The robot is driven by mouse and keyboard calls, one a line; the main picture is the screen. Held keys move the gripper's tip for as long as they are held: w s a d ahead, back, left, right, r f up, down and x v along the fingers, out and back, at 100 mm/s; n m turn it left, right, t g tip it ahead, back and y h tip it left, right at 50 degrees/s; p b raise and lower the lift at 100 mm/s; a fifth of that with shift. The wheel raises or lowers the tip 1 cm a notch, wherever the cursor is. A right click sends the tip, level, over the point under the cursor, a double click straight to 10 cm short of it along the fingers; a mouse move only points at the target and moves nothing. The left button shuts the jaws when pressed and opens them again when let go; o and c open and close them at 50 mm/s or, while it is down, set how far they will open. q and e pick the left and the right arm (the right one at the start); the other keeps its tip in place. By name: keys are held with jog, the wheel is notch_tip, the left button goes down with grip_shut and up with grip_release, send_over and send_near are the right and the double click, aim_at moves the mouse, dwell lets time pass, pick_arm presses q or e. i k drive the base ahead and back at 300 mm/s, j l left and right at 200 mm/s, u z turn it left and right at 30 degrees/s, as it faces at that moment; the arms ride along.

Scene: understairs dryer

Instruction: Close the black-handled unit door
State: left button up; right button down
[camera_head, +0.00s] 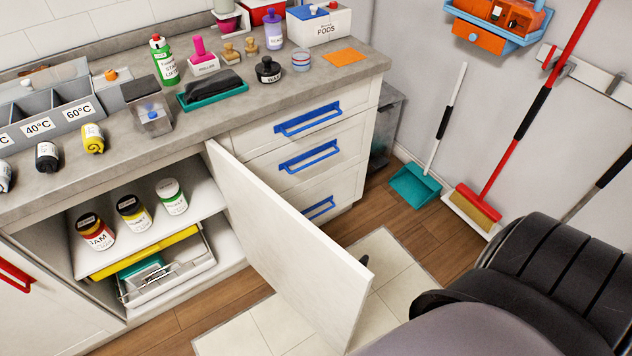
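The white unit door (290,250) stands wide open, swung out from the counter into the room. Its inner face is toward me. A small bit of a black handle (364,261) shows past its free edge; the rest is hidden behind the door. The open cabinet (205,201) shows a shelf with several jars and a pull-out tray (175,281) below, which stays inside. Neither of my grippers is in view.
A white drawer unit with blue handles (308,119) stands right of the hinge side. A red-handled door (50,300) is at the left. The counter (225,123) holds bottles and bins. A dustpan (415,187) and broom (480,205) lean at the right wall. A pale mat (390,250) lies under the door.

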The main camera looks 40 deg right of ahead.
aim_at(326, 286)
jog(key=l+u, duration=0.15)
jog(key=l, duration=0.25)
jog(key=k+l+u, duration=0.15)
jog(key=l, duration=0.25)
jog(key=l+u, duration=0.15)
jog(key=l, duration=0.2)
jog(key=k+l+u, duration=0.15)
jog(key=l, duration=0.25)
jog(key=k+l+u, duration=0.15)
jog(key=l, duration=0.2)
jog(key=k+l+u, duration=0.15)
jog(key=l, duration=0.2)
jog(key=k+l+u, duration=0.2)
jog(key=i+l, duration=0.05)
jog(key=i, duration=0.05)
